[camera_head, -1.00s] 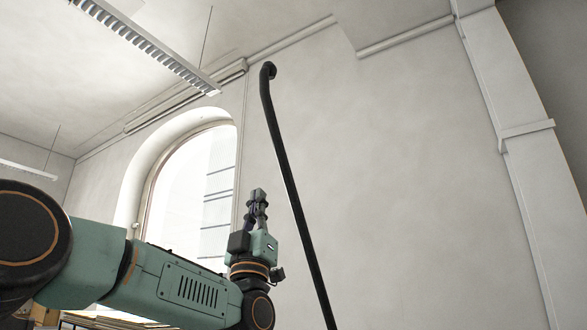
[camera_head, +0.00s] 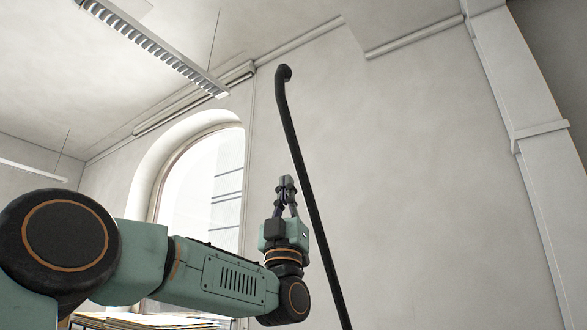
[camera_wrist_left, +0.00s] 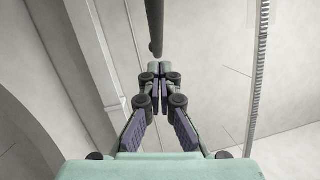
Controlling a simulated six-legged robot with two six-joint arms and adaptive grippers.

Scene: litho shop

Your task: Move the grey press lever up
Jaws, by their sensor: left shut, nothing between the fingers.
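The press lever (camera_head: 302,170) is a long dark bar with a bent knob end at the top, leaning up to the left across the pale wall in the head view. My left gripper (camera_head: 286,182) points up just left of the bar, about halfway along its visible length. Its fingers are shut with nothing between them. In the left wrist view the shut fingertips (camera_wrist_left: 160,70) are just below the end of the dark bar (camera_wrist_left: 155,25); I cannot tell whether they touch. The lever's lower end is out of view. My right gripper is not in view.
An arched window (camera_head: 200,180) is behind my left arm. Ceiling lamps (camera_head: 150,45) hang at the upper left. Stacked sheets (camera_head: 150,321) show low at the left. The wall to the right of the bar is clear up to a pale pillar (camera_head: 515,130).

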